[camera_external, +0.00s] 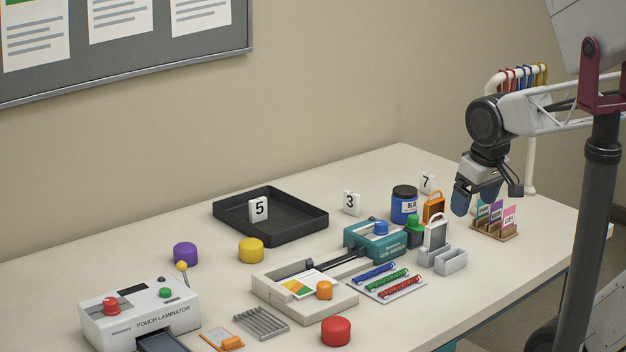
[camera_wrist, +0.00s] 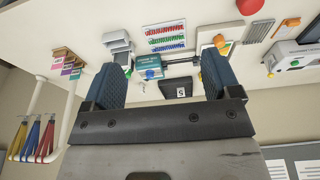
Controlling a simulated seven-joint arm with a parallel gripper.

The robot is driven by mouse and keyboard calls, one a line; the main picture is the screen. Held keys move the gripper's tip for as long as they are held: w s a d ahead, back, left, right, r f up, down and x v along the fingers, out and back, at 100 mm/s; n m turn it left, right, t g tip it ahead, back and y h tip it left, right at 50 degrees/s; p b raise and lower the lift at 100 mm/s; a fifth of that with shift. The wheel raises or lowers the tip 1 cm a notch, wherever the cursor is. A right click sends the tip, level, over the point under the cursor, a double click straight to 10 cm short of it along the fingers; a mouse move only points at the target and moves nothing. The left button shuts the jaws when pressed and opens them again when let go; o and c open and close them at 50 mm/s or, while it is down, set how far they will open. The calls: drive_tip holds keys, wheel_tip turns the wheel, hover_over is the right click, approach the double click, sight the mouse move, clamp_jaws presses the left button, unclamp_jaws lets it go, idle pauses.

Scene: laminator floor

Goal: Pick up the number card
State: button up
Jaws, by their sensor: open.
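Three white number cards stand upright in the external view. The card marked 5 (camera_external: 259,209) stands in the black tray (camera_external: 300,237), the card marked 3 (camera_external: 351,203) on the table right of the tray, and the card marked 7 (camera_external: 427,184) farther right behind the orange tag. My gripper (camera_external: 474,197) is open and empty above the right part of the table, near the card stand and right of the 7 card. In the wrist view its two fingers (camera_wrist: 160,75) are spread apart, with the 5 card (camera_wrist: 181,93) small in the distance between them.
A wooden stand (camera_external: 494,231) with coloured cards is close below my gripper. A blue-labelled jar (camera_external: 404,205), a teal machine (camera_external: 375,242) and grey holders (camera_external: 450,260) crowd the middle right. A pouch laminator (camera_external: 140,312) stands front left. The back left table is clear.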

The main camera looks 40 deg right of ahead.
drive_tip(key=shift+w, duration=0.1)
drive_tip(key=w+d+r+m, duration=0.2)
drive_tip(key=w, duration=0.6)
drive_tip(key=w+d+r+m, duration=0.1)
drive_tip(key=w+m, duration=0.2)
drive_tip(key=w, duration=0.5)
drive_tip(key=m+g, duration=0.3)
drive_tip(key=m, duration=0.9)
hover_over(353, 193)
wheel_tip(353, 193, down, 20)
drive_tip(key=shift+f, duration=0.15)
drive_tip(key=shift+w+d+f, duration=0.2)
drive_tip(key=shift+f, duration=0.1)
drive_tip(key=shift+f, duration=1.25)
drive_tip(key=shift+f, duration=0.1)
